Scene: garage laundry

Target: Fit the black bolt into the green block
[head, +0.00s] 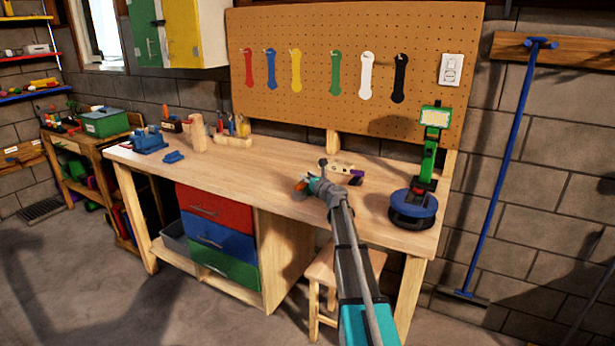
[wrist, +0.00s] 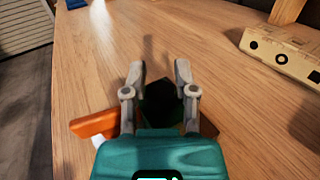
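My gripper (wrist: 160,72) hangs low over the workbench top in the wrist view, its two grey fingers apart. A dark, six-sided thing (wrist: 160,98), black with a greenish lower part, fills the gap between the fingers. It could be the black bolt, but I cannot tell whether the fingers press on it or it lies below them. In the head view my gripper (head: 318,183) is over the middle right of the bench, and the dark thing cannot be made out. I cannot pick out the green block for certain in either view.
An orange piece (wrist: 95,124) lies left of the fingers. A pale block with holes (wrist: 286,55) lies to the right. On the workbench (head: 250,178), a blue round base with a green lamp (head: 412,207) stands right, and a blue vise (head: 149,140) left.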

